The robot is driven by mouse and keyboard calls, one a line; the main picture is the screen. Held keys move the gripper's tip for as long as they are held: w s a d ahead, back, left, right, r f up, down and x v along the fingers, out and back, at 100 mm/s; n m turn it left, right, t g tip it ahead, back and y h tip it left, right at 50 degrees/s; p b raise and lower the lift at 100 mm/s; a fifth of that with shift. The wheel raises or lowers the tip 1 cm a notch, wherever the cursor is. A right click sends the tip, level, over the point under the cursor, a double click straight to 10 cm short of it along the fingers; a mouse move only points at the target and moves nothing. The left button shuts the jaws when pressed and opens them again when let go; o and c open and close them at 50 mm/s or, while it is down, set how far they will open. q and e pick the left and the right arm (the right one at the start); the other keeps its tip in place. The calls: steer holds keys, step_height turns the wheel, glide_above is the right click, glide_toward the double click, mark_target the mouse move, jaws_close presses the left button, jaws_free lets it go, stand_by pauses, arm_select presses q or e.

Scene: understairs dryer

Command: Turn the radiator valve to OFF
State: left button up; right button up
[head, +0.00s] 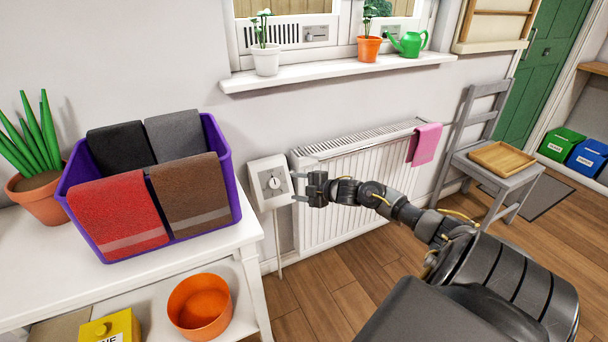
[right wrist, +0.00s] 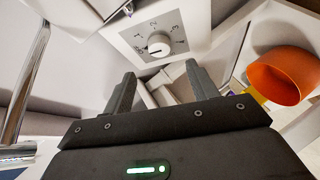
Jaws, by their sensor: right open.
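The radiator valve is a round white knob (head: 273,183) on a grey dial plate, set in a white box (head: 256,190) on the wall left of the radiator (head: 350,190). In the right wrist view the knob (right wrist: 158,45) has numbers and tick marks around it. A dark mark shows at its lower left; the exact setting is too small to read. My right gripper (head: 296,187) is open and empty, just right of the knob in the head view. In the wrist view its fingers (right wrist: 160,78) are apart, below the knob and not around it. My left gripper is out of view.
A white shelf table (head: 150,274) stands at the left with a purple bin (head: 215,140) of folded towels. An orange bowl (head: 200,305) sits on its lower shelf. A pink cloth (head: 425,144) hangs on the radiator. A grey chair (head: 490,165) stands right.

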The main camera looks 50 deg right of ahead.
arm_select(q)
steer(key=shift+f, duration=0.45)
arm_select(e)
steer(key=shift+v, duration=1.25)
